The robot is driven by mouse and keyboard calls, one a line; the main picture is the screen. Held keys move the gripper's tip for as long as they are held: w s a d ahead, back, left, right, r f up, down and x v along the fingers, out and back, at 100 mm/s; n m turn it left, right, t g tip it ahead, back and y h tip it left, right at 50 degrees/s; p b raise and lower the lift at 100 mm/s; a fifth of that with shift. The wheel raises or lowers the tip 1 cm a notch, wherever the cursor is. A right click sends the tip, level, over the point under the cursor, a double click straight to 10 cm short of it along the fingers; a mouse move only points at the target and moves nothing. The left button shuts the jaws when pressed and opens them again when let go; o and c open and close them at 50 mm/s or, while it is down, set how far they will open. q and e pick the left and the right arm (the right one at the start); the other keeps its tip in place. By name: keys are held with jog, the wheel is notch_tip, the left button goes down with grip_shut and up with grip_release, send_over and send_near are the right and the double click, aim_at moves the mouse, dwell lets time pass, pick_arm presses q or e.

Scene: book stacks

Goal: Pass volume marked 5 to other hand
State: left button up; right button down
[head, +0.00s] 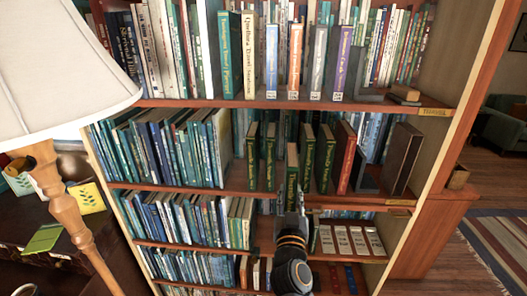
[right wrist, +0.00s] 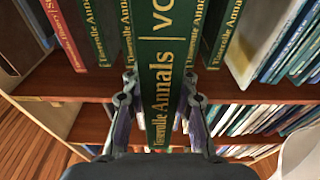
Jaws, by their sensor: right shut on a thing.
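A green book with gold lettering (head: 292,172) is in my right gripper (head: 291,205), in front of the middle shelf. In the right wrist view its spine (right wrist: 163,50) reads Annals and the start of a volume marking; the number is cut off at the top edge. The right wrist view shows the gripper fingers (right wrist: 160,95) shut on both sides of this spine. The book is upright and stands forward of the other green volumes. Matching green books stand to its left (head: 253,155) and right (head: 325,157). My left gripper is in neither view.
A red book (head: 344,155) and a dark brown upright piece (head: 401,158) stand right on the same shelf (head: 215,190). A lamp with a white shade (head: 65,60) stands close at left. Open floor lies at right.

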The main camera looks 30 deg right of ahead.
jog(key=shift+r, duration=0.15)
jog(key=shift+w+d+r, duration=0.1)
jog(key=shift+w+r, duration=0.05)
jog(key=shift+w, duration=0.35)
jog(key=f+p+x, duration=0.1)
jog(key=p+x, duration=0.2)
jog(key=x, duration=0.9)
jog(key=shift+f, duration=0.55)
jog(key=shift+d, duration=0.1)
